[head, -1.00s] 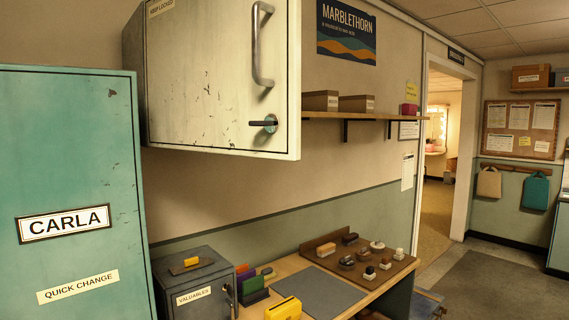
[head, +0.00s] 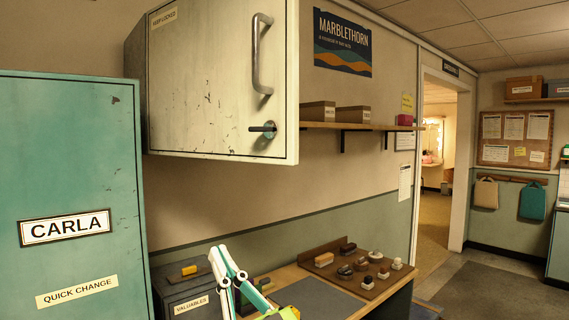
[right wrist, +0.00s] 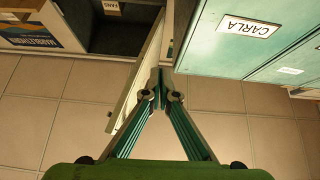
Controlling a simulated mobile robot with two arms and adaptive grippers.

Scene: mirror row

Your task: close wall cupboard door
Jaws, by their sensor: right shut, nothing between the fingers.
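The wall cupboard (head: 135,85) hangs at the upper left of the head view. Its cream door (head: 205,90) shows its outer face, with a grey bar handle (head: 259,55) and a lock lever (head: 264,129). In the upside-down right wrist view the door (right wrist: 140,85) stands open, nearly edge-on, beside the dark interior (right wrist: 125,38). The head view hides that interior. My right gripper (head: 222,251) is below the door in the head view, shut and empty. In the wrist view its fingertips (right wrist: 161,85) overlap the door; I cannot tell whether they touch. My left gripper is out of view.
A teal locker (head: 70,160) marked CARLA stands close on the left. Below are a grey valuables box (head: 190,295) and a desk with a stamp rack (head: 355,265). A shelf (head: 350,127) with boxes juts out right of the cupboard.

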